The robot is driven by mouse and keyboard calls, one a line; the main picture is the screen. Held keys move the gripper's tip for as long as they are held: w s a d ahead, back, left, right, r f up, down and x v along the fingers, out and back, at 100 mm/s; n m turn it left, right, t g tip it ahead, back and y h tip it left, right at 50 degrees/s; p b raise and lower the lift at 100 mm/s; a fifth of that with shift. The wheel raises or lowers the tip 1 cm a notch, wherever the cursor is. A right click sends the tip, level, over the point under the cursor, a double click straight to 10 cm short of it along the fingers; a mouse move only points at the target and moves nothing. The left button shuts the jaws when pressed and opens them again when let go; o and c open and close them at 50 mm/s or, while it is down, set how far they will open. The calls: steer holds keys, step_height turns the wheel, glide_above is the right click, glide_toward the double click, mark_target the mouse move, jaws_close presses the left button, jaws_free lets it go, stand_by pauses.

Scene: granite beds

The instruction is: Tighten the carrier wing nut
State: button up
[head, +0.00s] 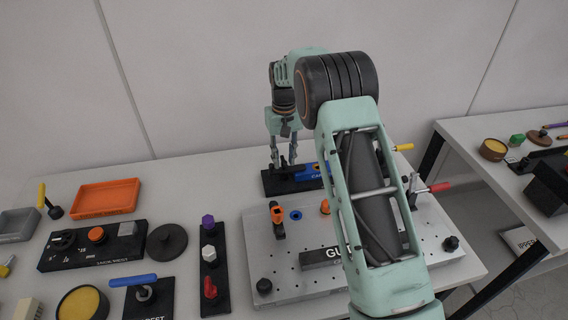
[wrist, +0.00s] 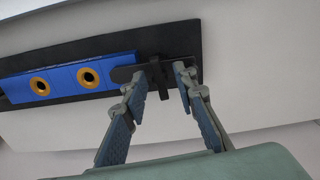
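The carrier is a black plate (wrist: 185,36) with a blue block (wrist: 62,80) holding two gold-rimmed holes; the plate also shows at the back of the bench in the head view (head: 275,186). A black wing nut (wrist: 159,78) sits over a dark grey strip (wrist: 122,74) at the block's right end. My gripper (wrist: 162,84) is open, with one finger on each side of the wing nut and visible gaps to it. In the head view my gripper (head: 284,160) points down at the plate's left part; the nut is hard to make out there.
A grey perforated plate (head: 300,280) with clamps and knobs stands in front of the carrier, partly hidden by my arm. An orange tray (head: 105,197), a black block with fittings (head: 92,246) and a rack of coloured knobs (head: 210,265) lie to the left. A wall (head: 200,80) rises behind.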

mark_target(284, 160)
steer(key=shift+r, duration=0.15)
step_height(284, 160, up, 6)
steer(key=p, duration=0.4)
